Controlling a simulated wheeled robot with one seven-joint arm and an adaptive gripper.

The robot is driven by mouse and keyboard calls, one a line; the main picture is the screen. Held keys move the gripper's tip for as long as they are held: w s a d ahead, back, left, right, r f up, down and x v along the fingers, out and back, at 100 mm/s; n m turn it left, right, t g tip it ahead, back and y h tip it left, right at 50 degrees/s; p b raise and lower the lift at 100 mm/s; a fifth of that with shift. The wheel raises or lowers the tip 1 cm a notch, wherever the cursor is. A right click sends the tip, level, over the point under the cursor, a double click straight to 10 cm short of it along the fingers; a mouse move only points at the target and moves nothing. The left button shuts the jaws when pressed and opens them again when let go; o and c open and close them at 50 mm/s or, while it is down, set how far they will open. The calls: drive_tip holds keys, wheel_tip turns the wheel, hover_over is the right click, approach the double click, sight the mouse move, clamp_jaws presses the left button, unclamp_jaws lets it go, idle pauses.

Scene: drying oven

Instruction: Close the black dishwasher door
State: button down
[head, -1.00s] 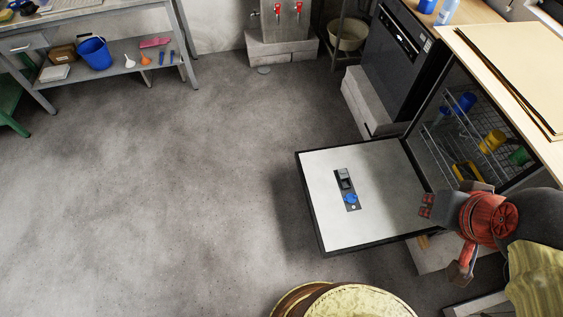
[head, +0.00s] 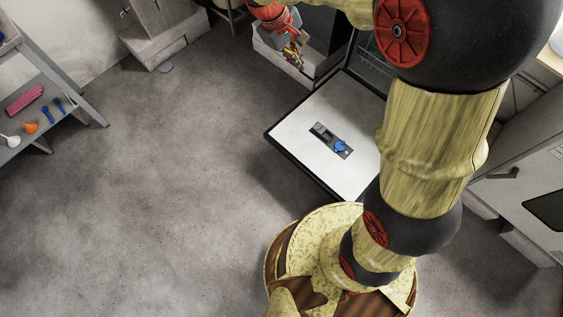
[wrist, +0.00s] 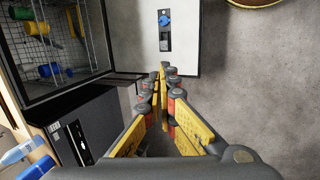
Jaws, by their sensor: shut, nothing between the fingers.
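The dishwasher door (head: 300,120) is folded down flat and open, its pale inner face up and its edge black. A dispenser panel with a blue cap (head: 340,146) sits on it. The door also shows at the top of the wrist view (wrist: 188,50). My gripper (head: 298,62) is beyond the door's far side in the head view, apart from it. It is shut and empty, its fingertips (wrist: 165,68) together in the wrist view. My arm hides the door's right part and most of the dishwasher interior (wrist: 50,45) in the head view.
A second dark appliance (wrist: 88,125) stands beside the open dishwasher. A grey shelf unit (head: 60,80) is at the left. A grey cabinet (head: 520,165) is at the right. The concrete floor (head: 170,190) is clear left of the door.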

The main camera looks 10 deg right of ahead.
drive_tip(key=w+a+f+n+h+b, duration=0.1)
drive_tip(key=w+a+f+n+h, duration=0.2)
drive_tip(key=f, duration=1)
drive_tip(key=w+a+f+n+h, duration=0.1)
drive_tip(key=w+a+f+n, duration=0.3)
drive_tip(key=f, duration=0.8)
drive_tip(key=w+a+f+n+h+b, duration=0.15)
drive_tip(key=w+a+f, duration=0.35)
drive_tip(key=f, duration=0.8)
drive_tip(key=s+f+n+t+h, duration=0.1)
drive_tip(key=s+f+n+t, duration=0.3)
drive_tip(key=f, duration=0.9)
drive_tip(key=s+f+n+t, duration=0.1)
drive_tip(key=s+f+n, duration=0.35)
drive_tip(key=f, duration=0.75)
drive_tip(key=s+f+n+t+h, duration=0.1)
drive_tip(key=s+f+t, duration=0.1)
drive_tip(key=s+f, duration=0.8)
drive_tip(key=w+b+x, duration=0.1)
drive_tip(key=x, duration=0.5)
drive_tip(key=w+a+r+b+x, duration=0.1)
drive_tip(key=x, duration=0.5)
drive_tip(key=shift+r+b, duration=0.35)
drive_tip(key=shift+b, duration=0.05)
drive_tip(key=shift+w, duration=0.1)
